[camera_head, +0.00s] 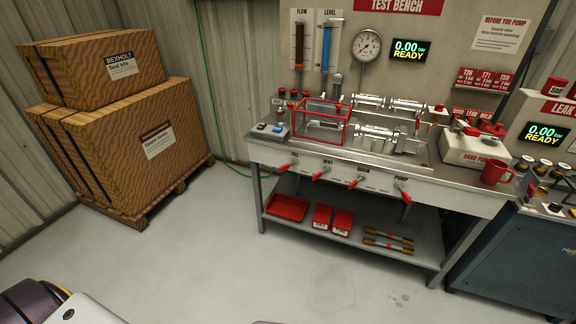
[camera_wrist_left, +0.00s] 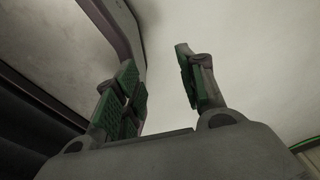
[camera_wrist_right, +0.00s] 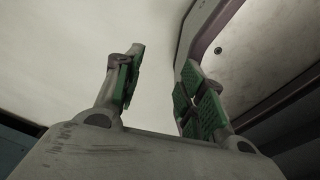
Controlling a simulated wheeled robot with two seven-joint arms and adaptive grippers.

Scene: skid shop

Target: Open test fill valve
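The test bench (camera_head: 262,152) stands across the room in the head view. Several red valve handles line its front panel. The leftmost handle (camera_head: 287,167) has a small label that I cannot read surely; the others are the vent handle (camera_head: 321,174), a third handle (camera_head: 361,182) and the pump handle (camera_head: 403,194). The handles slant down to the left or right, and their exact settings are too small to tell. My left gripper (camera_wrist_left: 160,75) is open and empty in the left wrist view. My right gripper (camera_wrist_right: 160,75) is open and empty in the right wrist view. Neither gripper shows in the head view.
Strapped wooden crates (camera_head: 125,150) stand on a pallet at left. A red cage (camera_head: 322,122), a hand pump (camera_head: 475,148) and a red mug (camera_head: 496,172) are on the bench. A dark cabinet (camera_head: 515,255) stands at right. The floor (camera_head: 250,270) before the bench is clear.

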